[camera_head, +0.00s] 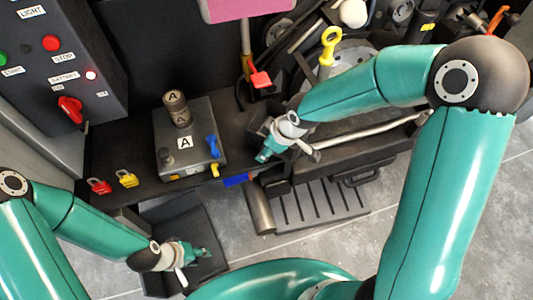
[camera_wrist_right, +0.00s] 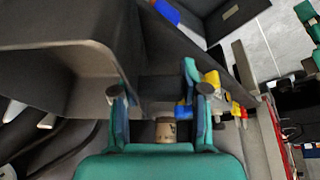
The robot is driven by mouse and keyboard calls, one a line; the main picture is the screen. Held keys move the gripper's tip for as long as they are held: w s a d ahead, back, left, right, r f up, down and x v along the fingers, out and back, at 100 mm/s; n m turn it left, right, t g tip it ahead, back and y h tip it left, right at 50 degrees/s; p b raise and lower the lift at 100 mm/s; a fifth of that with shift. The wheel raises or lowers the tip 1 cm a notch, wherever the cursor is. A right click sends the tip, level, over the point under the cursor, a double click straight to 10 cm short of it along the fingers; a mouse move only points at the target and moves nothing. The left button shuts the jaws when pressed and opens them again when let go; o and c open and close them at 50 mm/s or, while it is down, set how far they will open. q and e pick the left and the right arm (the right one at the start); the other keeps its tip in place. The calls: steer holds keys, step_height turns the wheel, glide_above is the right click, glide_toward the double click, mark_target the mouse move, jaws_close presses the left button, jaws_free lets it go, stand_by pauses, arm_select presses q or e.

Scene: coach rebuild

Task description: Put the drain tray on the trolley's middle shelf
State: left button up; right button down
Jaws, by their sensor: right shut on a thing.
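My right gripper (camera_head: 268,151) is at the left end of a dark grey tray-like piece, which seems to be the drain tray (camera_wrist_right: 50,65). In the right wrist view its raised, rounded rim reaches the left finger. The right gripper (camera_wrist_right: 160,95) is shut on a dark part there; the exact grip is partly hidden. My left gripper (camera_head: 200,254) is low at the left, over a dark open panel or shelf (camera_head: 165,215). Its finger gap is not clear. I cannot make out for certain the trolley or its middle shelf.
A grey box (camera_head: 188,150) with an "A" label and blue and yellow levers stands left of the right gripper. Red (camera_head: 99,186) and yellow (camera_head: 127,178) padlocks lie near the bench edge. A slotted step (camera_head: 320,205) is below. Grey floor (camera_head: 480,220) is clear at right.

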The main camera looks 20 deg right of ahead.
step_height(320, 180, down, 4)
steer(key=shift+r+b, duration=0.25)
steer(key=shift+b, duration=0.2)
steer(key=c, duration=1)
jaws_free()
steer(key=shift+f, duration=0.1)
steer(key=shift+c, duration=0.2)
steer(key=o, duration=0.4)
steer(key=shift+o, duration=0.2)
